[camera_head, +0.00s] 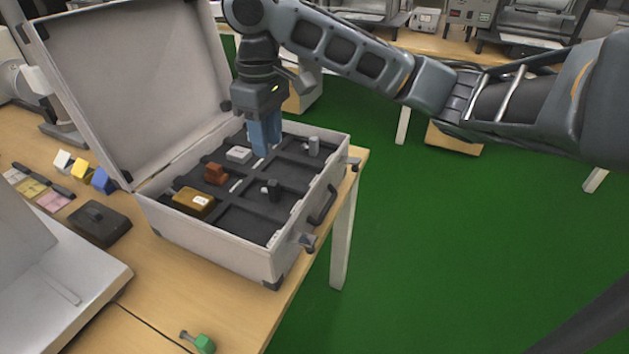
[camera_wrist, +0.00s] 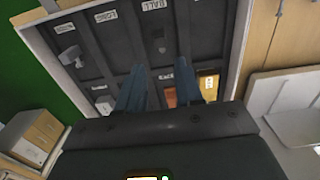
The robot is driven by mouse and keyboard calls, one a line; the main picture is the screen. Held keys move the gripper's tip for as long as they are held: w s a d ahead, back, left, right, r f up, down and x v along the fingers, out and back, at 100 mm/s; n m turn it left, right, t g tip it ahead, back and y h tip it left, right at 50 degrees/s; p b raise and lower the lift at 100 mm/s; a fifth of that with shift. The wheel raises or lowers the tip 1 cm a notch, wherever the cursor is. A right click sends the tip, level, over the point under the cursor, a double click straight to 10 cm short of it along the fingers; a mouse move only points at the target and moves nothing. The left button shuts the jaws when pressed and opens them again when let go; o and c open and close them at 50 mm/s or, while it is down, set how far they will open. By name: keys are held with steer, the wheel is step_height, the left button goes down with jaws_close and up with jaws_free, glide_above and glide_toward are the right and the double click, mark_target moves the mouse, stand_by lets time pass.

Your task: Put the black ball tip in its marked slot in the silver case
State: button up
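The silver case (camera_head: 222,239) stands open on the table, its lid raised at the left. Its black insert has several labelled compartments. A small black piece (camera_head: 273,187), seemingly the black ball tip, stands in a front-row compartment. In the wrist view a dark round piece (camera_wrist: 160,46) lies in the compartment by the BALL label (camera_wrist: 154,4). My gripper (camera_head: 265,148) points down over the back part of the case, above and apart from that piece.
Other compartments hold a gold box (camera_head: 194,203), a brown block (camera_head: 215,173), a light block (camera_head: 238,154) and a grey cylinder (camera_head: 313,146). A dark box (camera_head: 98,222) and a green part (camera_head: 203,343) lie on the table. Dividers and case walls surround the slots.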

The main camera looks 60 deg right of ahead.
steer(key=w+a+m+t+y, duration=0.1)
steer(key=w+a+t+y, duration=0.25)
steer(key=a, duration=0.65)
steer(key=w+a+m+t+y, duration=0.15)
steer(key=a+t, duration=0.35)
steer(key=a, duration=0.6)
steer(key=w+a+t+y, duration=0.4)
steer(key=a, duration=0.6)
steer(key=s+d+f+m+t+h, duration=0.15)
steer(key=s+f+h, duration=0.35)
steer(key=s, duration=0.5)
steer(key=s+d+f+m+t+h, duration=0.1)
steer(key=s+f+m+h, duration=0.2)
steer(key=s+f, duration=0.6)
steer(key=s+d+r+n, duration=0.2)
steer(key=s+d+n, duration=0.1)
steer(key=s, duration=0.7)
steer(key=s+d+r+n+h, duration=0.1)
steer(key=s+d+r+n, duration=0.2)
steer(key=s, duration=0.7)
steer(key=shift+s+d+r+n, duration=0.15)
steer(key=shift+s+d+n, duration=0.15)
steer(key=shift+d, duration=0.5)
